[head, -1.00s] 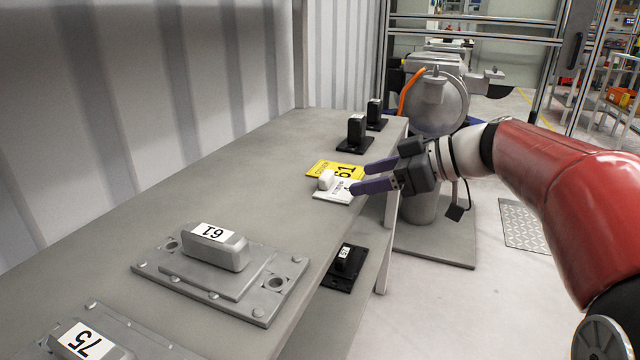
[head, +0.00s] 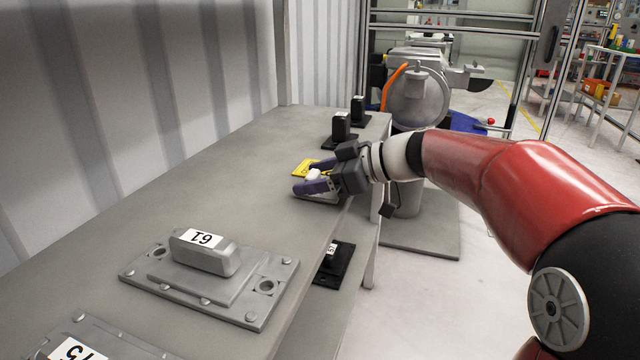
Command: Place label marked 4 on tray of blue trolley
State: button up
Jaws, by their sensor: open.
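My gripper (head: 303,180) is low over the grey bench (head: 220,180), near its right edge. Its purple fingers are open, on either side of the white knob of a small plate (head: 314,175). The fingers hide most of that plate, and I cannot read its marking. A yellow label (head: 303,167) lies just behind it, partly covered by the gripper. No number 4 can be read in this view. A blue trolley and its tray cannot be made out with certainty; a blue patch (head: 468,123) shows behind the machine at the back.
A grey plate marked 61 (head: 205,252) and one marked 75 (head: 75,348) lie on the near bench. Black blocks (head: 341,127) stand at its far end. A black piece (head: 335,262) sits on the lower shelf. A grey machine (head: 418,100) stands beyond.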

jog(key=c, duration=1.2)
jog(key=shift+r, duration=0.1)
